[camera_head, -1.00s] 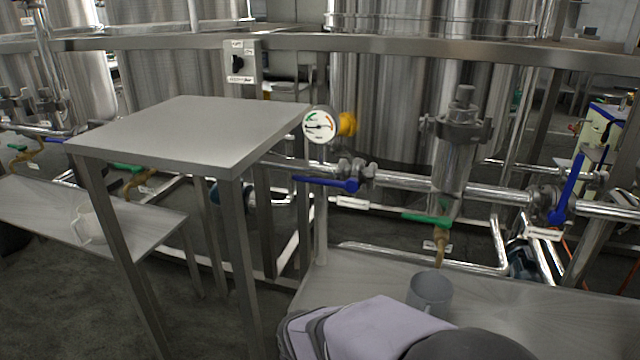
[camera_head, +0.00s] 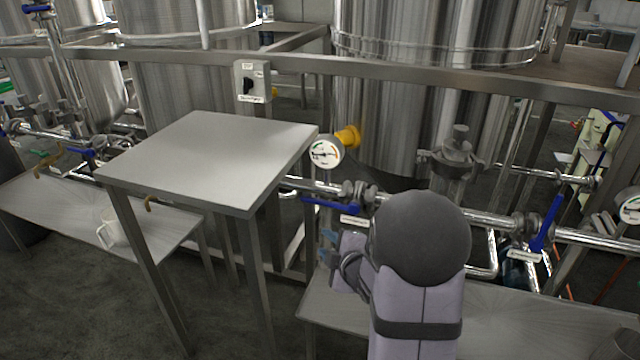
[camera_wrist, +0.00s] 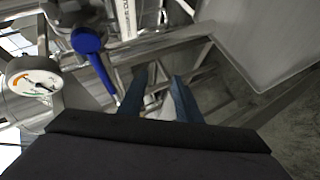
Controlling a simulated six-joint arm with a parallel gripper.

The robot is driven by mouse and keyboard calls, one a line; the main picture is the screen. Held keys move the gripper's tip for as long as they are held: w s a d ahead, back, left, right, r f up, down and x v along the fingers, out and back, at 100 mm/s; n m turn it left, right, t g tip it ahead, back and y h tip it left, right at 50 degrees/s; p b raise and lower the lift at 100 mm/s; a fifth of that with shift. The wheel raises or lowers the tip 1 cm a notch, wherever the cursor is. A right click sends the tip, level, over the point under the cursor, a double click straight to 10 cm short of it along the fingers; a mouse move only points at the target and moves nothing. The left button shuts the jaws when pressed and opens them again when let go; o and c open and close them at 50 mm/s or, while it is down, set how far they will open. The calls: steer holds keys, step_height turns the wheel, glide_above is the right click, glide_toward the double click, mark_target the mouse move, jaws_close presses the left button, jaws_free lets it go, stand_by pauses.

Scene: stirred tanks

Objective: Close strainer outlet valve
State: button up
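Two blue-handled valves sit on the steel pipe either side of the strainer (camera_head: 455,160); their labels are too small to read. The left blue handle (camera_head: 330,205) lies roughly along the pipe. The right blue handle (camera_head: 548,224) stands up steeply across it. My gripper (camera_head: 325,246) is just below the left handle, partly hidden by my wrist. In the wrist view, my gripper (camera_wrist: 158,76) has its two fingers apart with nothing between them. A blue handle (camera_wrist: 88,40) shows there to the upper left of the fingertips, not touching them.
A pressure gauge (camera_head: 326,154) with a yellow fitting stands above the left valve. A steel table (camera_head: 210,160) is to the left, with a white mug (camera_head: 112,228) on a lower bench. A steel rail (camera_head: 400,75) crosses behind. A lower metal table (camera_head: 560,325) lies beneath the pipe.

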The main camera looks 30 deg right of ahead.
mark_target(322, 204)
step_height(322, 204, up, 8)
steer(key=d+n+t+y+p, duration=0.1)
steer(key=d+n+t+p, duration=0.1)
steer(key=n+t+p, duration=0.15)
steer(key=shift+w+a+f+b, duration=0.1)
steer(key=shift+w+f+b, duration=0.1)
steer(key=shift+w, duration=1.15)
steer(key=shift+w+d+f+b, duration=0.15)
steer(key=shift+w+b, duration=0.1)
steer(key=shift+w, duration=1.1)
steer(key=shift+w+a+f+b, duration=0.15)
steer(key=shift+w+f+b, duration=0.05)
steer(key=shift+w, duration=1.15)
jaws_close()
